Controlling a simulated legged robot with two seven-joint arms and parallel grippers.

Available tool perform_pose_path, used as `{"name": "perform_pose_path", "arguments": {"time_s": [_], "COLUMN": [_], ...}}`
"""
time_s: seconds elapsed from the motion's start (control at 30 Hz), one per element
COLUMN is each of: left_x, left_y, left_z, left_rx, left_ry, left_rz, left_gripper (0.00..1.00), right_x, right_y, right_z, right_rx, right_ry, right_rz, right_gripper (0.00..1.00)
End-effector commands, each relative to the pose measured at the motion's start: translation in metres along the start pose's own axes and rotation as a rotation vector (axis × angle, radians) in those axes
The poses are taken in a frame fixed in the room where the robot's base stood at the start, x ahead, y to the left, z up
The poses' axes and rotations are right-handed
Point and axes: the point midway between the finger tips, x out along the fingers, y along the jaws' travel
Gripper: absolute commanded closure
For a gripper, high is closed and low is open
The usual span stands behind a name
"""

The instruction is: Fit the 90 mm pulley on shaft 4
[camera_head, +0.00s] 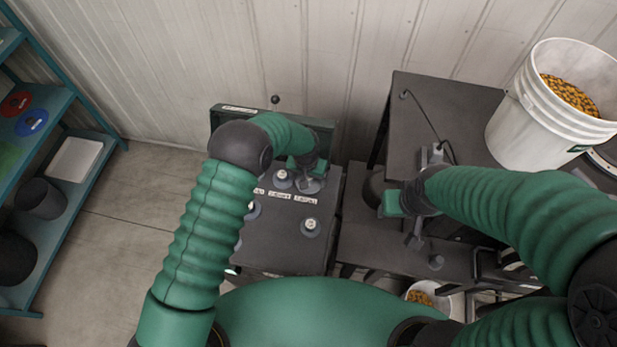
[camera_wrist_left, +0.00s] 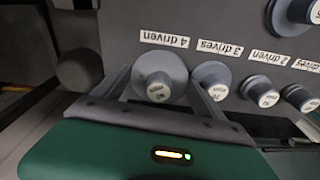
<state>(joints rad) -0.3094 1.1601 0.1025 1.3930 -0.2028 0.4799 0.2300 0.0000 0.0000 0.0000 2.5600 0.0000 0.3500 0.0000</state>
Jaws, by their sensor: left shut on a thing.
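My left gripper (camera_head: 311,183) is over the far right part of the dark machine top (camera_head: 285,245). In the left wrist view its two fingers (camera_wrist_left: 160,98) stand on either side of a grey round pulley (camera_wrist_left: 155,66) with a pale label on its hub, and they are shut on it. The pulley is by the label "4 driven" (camera_wrist_left: 165,40). Its underside is hidden, so I cannot tell how far it sits on shaft 4. My right gripper (camera_head: 426,199) is over the right-hand bench, its fingers apart, with nothing visible between them.
A smaller grey pulley (camera_wrist_left: 211,73) is close beside the left gripper's finger, by "3 drives". Other pulleys, such as one near the front right (camera_head: 311,227), stand on the machine top. A white bucket of seed (camera_head: 535,115) is at right, a teal shelf (camera_head: 70,205) at left.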

Motion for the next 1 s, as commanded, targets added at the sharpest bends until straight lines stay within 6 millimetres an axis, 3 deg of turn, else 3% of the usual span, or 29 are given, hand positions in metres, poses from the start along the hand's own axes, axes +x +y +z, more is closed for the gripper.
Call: {"name": "perform_pose_path", "arguments": {"time_s": [1.0], "left_x": [0.016], "left_y": [0.0], "left_z": [0.002], "left_rx": [0.0], "left_ry": [-0.001], "left_rz": [0.0], "left_gripper": [0.69], "right_x": [0.014], "right_y": [0.0], "right_z": [0.003], "right_rx": [0.0], "right_ry": [0.0], "right_rz": [0.0], "right_gripper": [0.53]}}
